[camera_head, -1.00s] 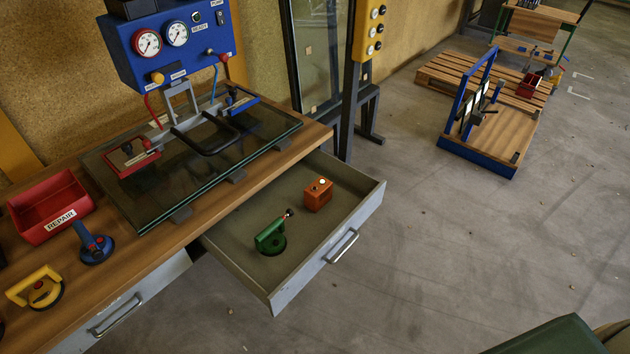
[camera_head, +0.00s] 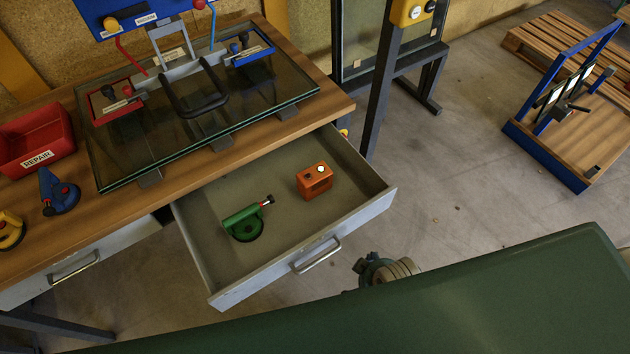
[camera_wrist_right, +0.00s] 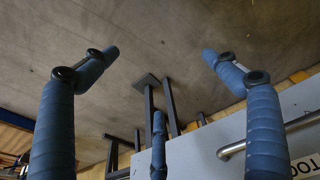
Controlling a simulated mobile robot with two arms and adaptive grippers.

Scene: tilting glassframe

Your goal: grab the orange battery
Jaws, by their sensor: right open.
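The orange battery (camera_head: 314,181) is a small box with a pale knob on top. It stands in the open grey drawer (camera_head: 208,276), toward the right side. My right gripper shows in the right wrist view (camera_wrist_right: 160,54) with its blue fingers spread and nothing between them. That view shows the grey drawer front (camera_wrist_right: 225,128) and its handle beyond the fingers, but not the battery. In the head view only a small piece of the right hand shows past a large green part of my arm, near the drawer's handle. My left gripper is not in view.
A green suction lifter (camera_head: 243,221) lies left of the battery in the drawer. The bench above holds a glass pane (camera_head: 180,150), a red bin (camera_head: 35,140) and a blue lifter (camera_head: 57,193). A dark post (camera_head: 382,100) stands behind the drawer's right corner.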

